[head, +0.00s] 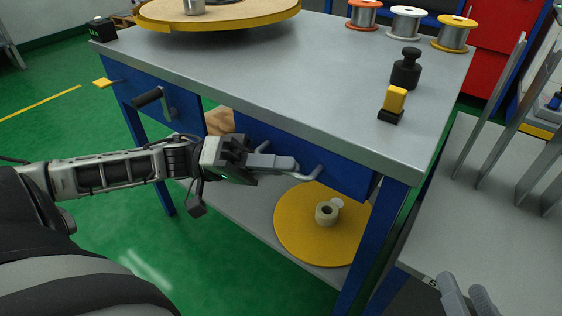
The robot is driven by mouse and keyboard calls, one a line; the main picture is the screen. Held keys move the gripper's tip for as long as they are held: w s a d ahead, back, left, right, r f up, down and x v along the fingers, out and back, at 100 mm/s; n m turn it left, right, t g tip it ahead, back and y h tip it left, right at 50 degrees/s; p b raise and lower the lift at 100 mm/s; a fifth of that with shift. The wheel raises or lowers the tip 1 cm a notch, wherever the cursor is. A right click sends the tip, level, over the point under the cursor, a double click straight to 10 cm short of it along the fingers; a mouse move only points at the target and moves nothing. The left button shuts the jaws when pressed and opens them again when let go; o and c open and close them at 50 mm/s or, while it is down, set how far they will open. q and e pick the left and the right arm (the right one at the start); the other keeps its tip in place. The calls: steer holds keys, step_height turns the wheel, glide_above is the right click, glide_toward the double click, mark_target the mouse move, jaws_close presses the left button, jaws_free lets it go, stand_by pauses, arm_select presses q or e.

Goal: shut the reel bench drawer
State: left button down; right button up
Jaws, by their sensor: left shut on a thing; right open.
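The reel bench (280,75) has a grey top and blue frame. Its blue drawer front (345,173) is under the right part of the front edge, with a bar handle (312,173). The front looks close to the bench edge; I cannot tell whether a small gap is left. My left gripper (285,163) is shut on the drawer handle, its fingers covering part of it. My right gripper (465,298) is at the bottom right corner, open, apart from the bench and only partly in view.
A yellow disc (290,225) with a small roll lies on the lower shelf. Spools (405,22), a black weight (406,70) and a yellow-black block (393,103) stand on the top. A black crank (148,97) sticks out at left. A grey side table (470,240) stands right.

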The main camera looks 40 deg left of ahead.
arm_select(q)
steer(key=shift+w+a, duration=0.15)
steer(key=shift+w, duration=0.05)
steer(key=c, duration=1.5)
jaws_free()
arm_select(e)
steer(key=shift+w, duration=0.1)
steer(key=shift+r, duration=0.1)
arm_select(q)
steer(key=shift+s+a+f+p, duration=0.1)
steer(key=shift+s+a+p, duration=0.05)
steer(key=shift+a+p, duration=0.2)
steer(key=p+v, duration=0.3)
steer(key=v, duration=1.2)
arm_select(e)
steer(key=shift+d+f+n+g+h, duration=0.5)
steer(key=shift+f+n+h, duration=0.1)
steer(key=shift+f+n, duration=0.15)
